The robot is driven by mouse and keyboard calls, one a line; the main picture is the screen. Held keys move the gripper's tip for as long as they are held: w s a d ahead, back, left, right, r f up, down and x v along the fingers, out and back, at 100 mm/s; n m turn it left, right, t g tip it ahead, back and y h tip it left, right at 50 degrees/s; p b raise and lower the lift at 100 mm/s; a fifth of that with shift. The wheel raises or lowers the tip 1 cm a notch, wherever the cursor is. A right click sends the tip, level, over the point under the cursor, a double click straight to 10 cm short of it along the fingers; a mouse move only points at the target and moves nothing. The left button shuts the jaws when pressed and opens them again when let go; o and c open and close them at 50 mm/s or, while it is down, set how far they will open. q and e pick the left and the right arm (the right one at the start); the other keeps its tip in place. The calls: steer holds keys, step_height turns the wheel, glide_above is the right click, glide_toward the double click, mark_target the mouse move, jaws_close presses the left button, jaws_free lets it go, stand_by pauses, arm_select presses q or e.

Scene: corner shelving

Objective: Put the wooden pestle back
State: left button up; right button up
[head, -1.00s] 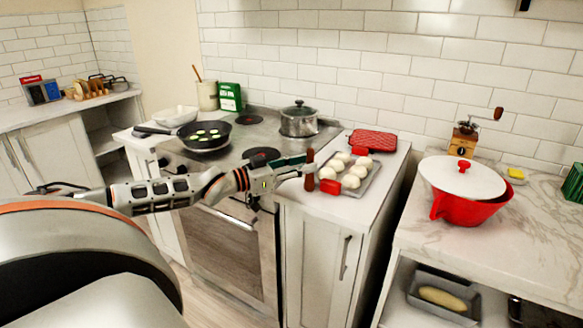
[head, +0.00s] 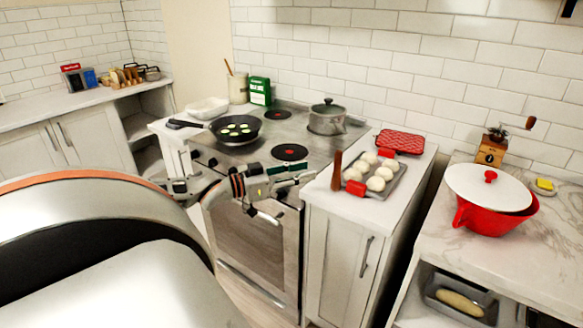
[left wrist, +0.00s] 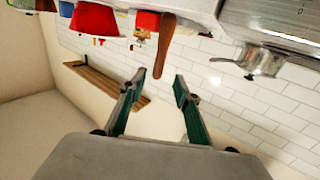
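The wooden pestle (head: 337,170) is a reddish-brown stick standing upright on the white counter (head: 322,199), at the left front of a baking tray. In the left wrist view the pestle (left wrist: 164,47) appears upside down, beyond and between the fingertips. My left gripper (head: 308,173) is left of the pestle with a small gap, its green-padded fingers pointing at it. In the left wrist view the fingers (left wrist: 159,80) are spread and empty. My right gripper is not in view.
The baking tray (head: 393,189) with several dough balls and red grips is close right of the pestle. A red pot holder (head: 400,142) lies behind it. A pot (head: 327,118) and frying pan (head: 236,130) stand on the stove.

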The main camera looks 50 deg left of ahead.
arm_select(q)
steer(key=shift+p+v, duration=0.35)
steer(key=shift+v, duration=1.1)
